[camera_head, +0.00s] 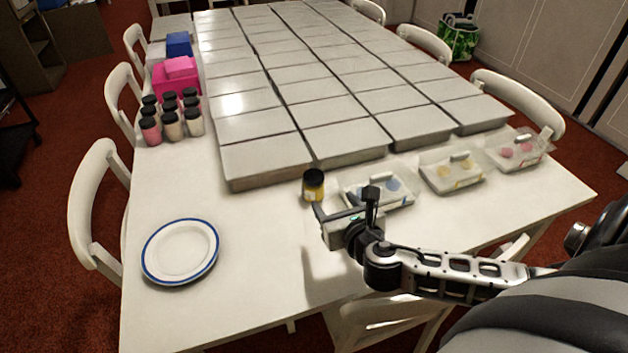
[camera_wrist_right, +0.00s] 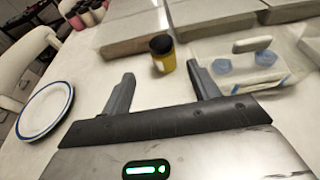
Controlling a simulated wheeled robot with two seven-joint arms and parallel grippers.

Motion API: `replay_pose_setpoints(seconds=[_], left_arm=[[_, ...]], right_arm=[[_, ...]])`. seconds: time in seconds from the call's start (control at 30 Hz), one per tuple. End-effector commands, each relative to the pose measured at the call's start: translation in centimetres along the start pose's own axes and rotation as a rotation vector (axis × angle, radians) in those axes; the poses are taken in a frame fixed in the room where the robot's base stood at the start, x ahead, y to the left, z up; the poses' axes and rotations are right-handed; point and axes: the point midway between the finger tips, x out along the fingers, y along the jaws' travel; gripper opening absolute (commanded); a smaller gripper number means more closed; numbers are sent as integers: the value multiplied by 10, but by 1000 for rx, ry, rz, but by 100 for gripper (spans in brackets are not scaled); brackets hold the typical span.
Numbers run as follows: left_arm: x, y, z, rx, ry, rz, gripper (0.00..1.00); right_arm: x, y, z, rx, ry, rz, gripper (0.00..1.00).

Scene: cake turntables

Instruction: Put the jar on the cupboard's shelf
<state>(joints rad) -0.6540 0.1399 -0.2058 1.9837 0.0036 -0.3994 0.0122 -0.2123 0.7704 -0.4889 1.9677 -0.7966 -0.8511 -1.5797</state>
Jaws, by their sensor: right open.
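A yellow jar with a black lid (camera_head: 313,186) stands upright on the white table, just in front of the grey boxes. My right gripper (camera_head: 338,207) is open and empty above the table, on the near side of this jar. In the right wrist view the yellow jar (camera_wrist_right: 163,55) stands beyond the fingertips, between the lines of the two fingers of the gripper (camera_wrist_right: 160,80), apart from them. Several other jars with black lids (camera_head: 171,118) stand grouped at the table's left edge. No cupboard shelf can be surely made out. My left gripper is not in view.
A clear tray with blue pieces (camera_head: 380,190) sits right beside the yellow jar. Rows of flat grey boxes (camera_head: 265,160) fill the table's middle. A blue-rimmed plate (camera_head: 181,251) lies at the front left. White chairs surround the table. Bare tabletop lies around the plate.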

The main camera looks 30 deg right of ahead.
Motion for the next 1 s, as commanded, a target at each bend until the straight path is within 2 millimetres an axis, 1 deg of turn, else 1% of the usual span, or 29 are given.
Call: replay_pose_setpoints(seconds=[0.03, 0.2, 0.3, 0.4, 0.67, 0.9, 1.0], left_arm=[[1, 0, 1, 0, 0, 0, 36], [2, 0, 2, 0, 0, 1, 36], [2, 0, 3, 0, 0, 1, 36], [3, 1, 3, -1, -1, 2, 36], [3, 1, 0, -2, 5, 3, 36], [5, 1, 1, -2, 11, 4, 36], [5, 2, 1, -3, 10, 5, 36]], right_arm=[[11, 0, 1, 1, -5, -1, 61], [49, 1, 3, 4, -8, 1, 61], [69, 1, 2, 4, -8, 1, 61], [85, 1, 2, 3, -6, 2, 61], [104, 1, 1, 3, -6, 4, 61], [139, -2, -1, 4, -7, 3, 61], [147, -2, -1, 3, -6, 4, 61]])
